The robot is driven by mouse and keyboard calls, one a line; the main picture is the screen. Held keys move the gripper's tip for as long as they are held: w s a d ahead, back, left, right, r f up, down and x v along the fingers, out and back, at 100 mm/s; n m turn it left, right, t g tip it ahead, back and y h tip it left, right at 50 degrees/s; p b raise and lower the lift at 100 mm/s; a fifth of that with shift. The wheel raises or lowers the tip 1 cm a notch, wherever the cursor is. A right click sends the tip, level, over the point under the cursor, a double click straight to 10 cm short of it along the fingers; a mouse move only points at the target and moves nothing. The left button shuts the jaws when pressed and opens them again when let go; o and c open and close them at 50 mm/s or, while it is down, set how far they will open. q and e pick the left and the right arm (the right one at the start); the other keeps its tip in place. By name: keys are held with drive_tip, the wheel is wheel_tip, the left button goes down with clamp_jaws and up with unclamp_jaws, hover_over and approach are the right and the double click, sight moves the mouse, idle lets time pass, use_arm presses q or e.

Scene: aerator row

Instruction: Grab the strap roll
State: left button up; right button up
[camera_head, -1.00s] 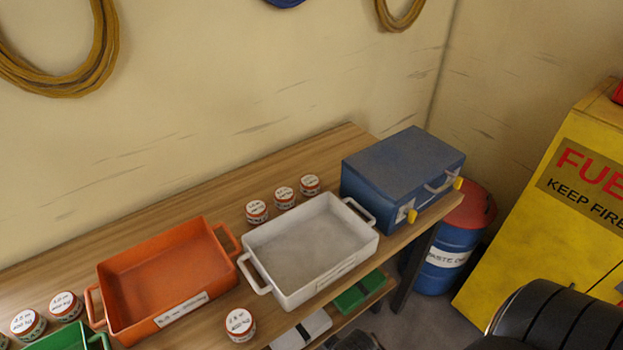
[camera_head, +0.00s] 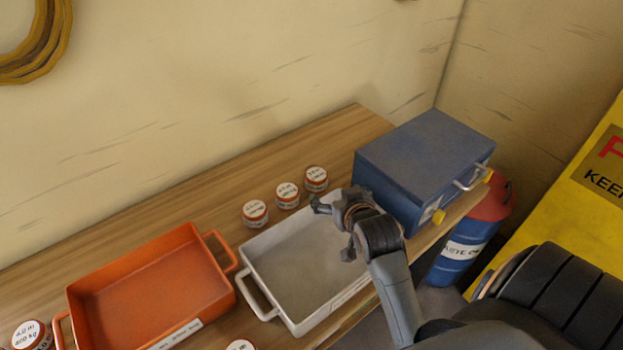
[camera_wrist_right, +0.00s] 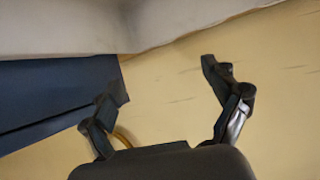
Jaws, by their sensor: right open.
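Several small round strap rolls with white labelled tops and reddish sides stand on the bench. Three are in a row behind the white tray: a left roll (camera_head: 255,213), a middle roll (camera_head: 287,195) and a right roll (camera_head: 316,179). Another roll (camera_head: 240,345) is cut off at the bottom edge, and one roll (camera_head: 32,335) is at the far lower left. My right gripper (camera_head: 333,228) is open and empty above the white tray, near the right roll but apart from it. Its spread fingers (camera_wrist_right: 160,85) also show in the right wrist view, with no roll between them. My left gripper is not in view.
The white tray (camera_head: 262,296) is under my right gripper; an orange tray (camera_head: 215,287) is to its left. A blue case (camera_head: 420,150) stands close right of the gripper. A blue drum (camera_head: 458,262) and yellow cabinet (camera_head: 590,180) are beyond the bench. Bare wood lies behind the rolls.

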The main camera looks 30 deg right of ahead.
sight(317, 176)
drive_tip(key=x, duration=0.4)
drive_tip(key=shift+w+d+f, duration=0.1)
drive_tip(key=shift+w+d, duration=0.05)
drive_tip(key=shift+w, duration=0.15)
drive_tip(key=p+x, duration=0.1)
drive_tip(key=x, duration=0.3)
drive_tip(key=shift+w+f, duration=0.2)
drive_tip(key=shift+w+d, duration=0.15)
drive_tip(key=shift+w, duration=0.3)
drive_tip(key=p+x, duration=0.1)
drive_tip(key=x, duration=0.3)
drive_tip(key=shift+w, duration=0.2)
drive_tip(key=shift+w+f, duration=0.15)
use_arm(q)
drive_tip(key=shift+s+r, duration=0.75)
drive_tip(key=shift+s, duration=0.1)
use_arm(e)
drive_tip(key=shift+c, duration=0.4)
